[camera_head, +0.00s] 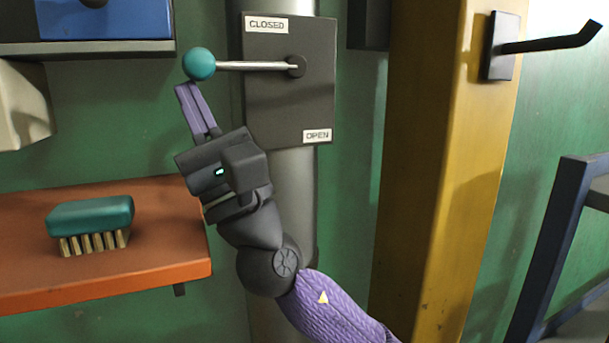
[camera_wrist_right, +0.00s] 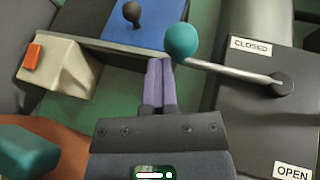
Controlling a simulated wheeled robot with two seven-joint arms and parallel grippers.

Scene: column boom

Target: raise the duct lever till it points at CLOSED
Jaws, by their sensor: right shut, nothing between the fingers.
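The duct lever is a metal rod (camera_head: 250,66) with a teal ball knob (camera_head: 198,64), pivoted on a dark plate (camera_head: 290,110) on a grey duct. It points left, about level, in the head view. The CLOSED label (camera_head: 267,25) is at the plate's upper left, above the rod; the OPEN label (camera_head: 317,136) is at the lower right. My right gripper (camera_head: 185,88) is shut and empty, its purple fingertips just below the knob. In the right wrist view the fingertips (camera_wrist_right: 159,62) are close under the knob (camera_wrist_right: 182,41); I cannot tell whether they touch. My left gripper is not in view.
An orange shelf (camera_head: 180,255) with a teal brush (camera_head: 90,222) is at lower left. A blue box (camera_head: 105,20) sits on a ledge above left. A yellow column (camera_head: 430,150) with a black hook (camera_head: 550,45) stands right. Green wall shows between.

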